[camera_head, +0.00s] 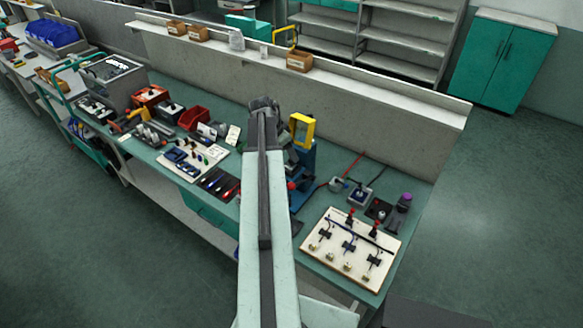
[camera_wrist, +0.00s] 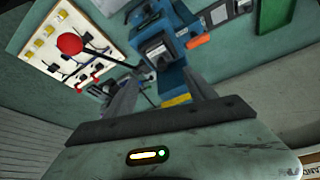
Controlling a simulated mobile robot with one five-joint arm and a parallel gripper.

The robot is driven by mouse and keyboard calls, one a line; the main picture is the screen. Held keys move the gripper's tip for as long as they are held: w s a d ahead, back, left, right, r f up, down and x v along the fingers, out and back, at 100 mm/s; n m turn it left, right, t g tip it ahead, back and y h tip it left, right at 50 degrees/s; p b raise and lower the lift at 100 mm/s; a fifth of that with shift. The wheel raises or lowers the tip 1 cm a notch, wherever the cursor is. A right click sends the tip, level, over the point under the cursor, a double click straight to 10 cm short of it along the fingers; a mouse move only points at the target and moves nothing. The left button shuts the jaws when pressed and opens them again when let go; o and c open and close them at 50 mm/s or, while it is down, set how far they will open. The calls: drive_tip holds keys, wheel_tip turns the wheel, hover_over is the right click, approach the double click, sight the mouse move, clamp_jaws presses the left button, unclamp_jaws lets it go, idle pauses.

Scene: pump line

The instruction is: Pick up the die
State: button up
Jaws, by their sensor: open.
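I cannot pick out the die for certain in either view; it may be hidden or too small to tell. My gripper (camera_wrist: 160,76) is open in the wrist view, its two grey fingers apart with no object visibly held. Beyond the fingers stands a blue machine (camera_wrist: 172,75) with dark parts on it. In the head view the end of my arm (camera_head: 263,108) is over the workbench, left of the blue machine (camera_head: 305,160), and the fingers are hidden there.
Tools on a pale mat (camera_head: 208,168) lie left of my arm. A low wall (camera_head: 370,130) backs the bench.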

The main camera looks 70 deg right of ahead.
sight(290, 160)
drive_tip(key=shift+x, duration=0.9)
drive_tip(key=b+x, duration=0.1)
drive_tip(key=b, duration=0.1)
drive_tip(key=b+x, duration=0.1)
drive_tip(key=x, duration=0.1)
drive_tip(key=b+x, duration=0.2)
drive_tip(key=shift+w+f+b, duration=0.2)
drive_tip(key=shift+w+b, duration=0.1)
drive_tip(key=shift+w, duration=0.1)
drive_tip(key=shift+s+r, duration=0.1)
drive_tip(key=shift+r, duration=0.1)
clamp_jaws()
